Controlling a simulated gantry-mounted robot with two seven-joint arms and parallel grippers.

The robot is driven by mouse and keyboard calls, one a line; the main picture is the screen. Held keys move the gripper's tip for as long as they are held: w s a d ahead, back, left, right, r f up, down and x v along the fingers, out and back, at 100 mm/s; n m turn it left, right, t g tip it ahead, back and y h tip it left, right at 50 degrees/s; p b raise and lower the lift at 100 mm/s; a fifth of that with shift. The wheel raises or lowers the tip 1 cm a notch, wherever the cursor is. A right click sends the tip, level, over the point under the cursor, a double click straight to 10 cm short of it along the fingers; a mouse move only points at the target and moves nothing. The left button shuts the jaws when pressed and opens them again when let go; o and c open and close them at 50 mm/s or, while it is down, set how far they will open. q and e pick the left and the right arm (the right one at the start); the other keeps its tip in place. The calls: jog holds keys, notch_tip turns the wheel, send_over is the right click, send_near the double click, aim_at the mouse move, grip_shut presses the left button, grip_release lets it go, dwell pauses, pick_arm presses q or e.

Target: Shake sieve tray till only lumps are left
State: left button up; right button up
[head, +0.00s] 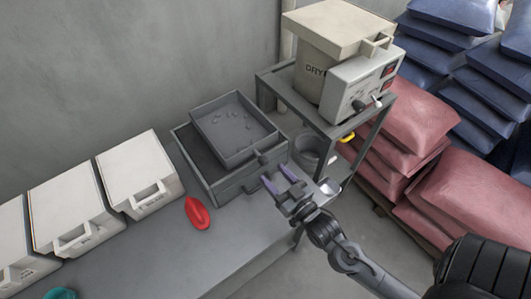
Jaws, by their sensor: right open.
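The grey sieve tray (250,153) sits over a larger dark grey bin (226,186) on the bench in the head view. Several small grey lumps (232,114) lie scattered on the tray's floor. No loose fine material is clearly visible in the tray. A handle (270,159) juts from the tray's front right side. My right gripper (273,181) is just in front of that handle, with its purple-tipped fingers apart and nothing between them. Whether it touches the bin's edge is hard to tell. My left gripper is out of view.
A red scoop (197,213) lies on the grey bench (205,257). White lidded bins (137,172) line the wall at left. A dryer (330,50) stands on a metal frame (318,120) at right, with a bucket (310,150) below. Stacked sacks (408,122) fill the right side.

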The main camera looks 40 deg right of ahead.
aim_at(266, 163)
jog(key=shift+w+d+f, duration=0.7)
jog(key=shift+w+d, duration=0.15)
jog(key=shift+d, duration=0.05)
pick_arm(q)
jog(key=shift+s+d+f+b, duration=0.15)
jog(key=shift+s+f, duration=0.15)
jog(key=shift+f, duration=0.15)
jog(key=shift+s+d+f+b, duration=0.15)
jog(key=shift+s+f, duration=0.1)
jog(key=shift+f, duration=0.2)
pick_arm(e)
jog(key=w, duration=0.7)
jog(key=shift+w+d, duration=0.2)
jog(key=shift+d, duration=0.1)
jog(key=shift+c, duration=0.2)
grip_shut()
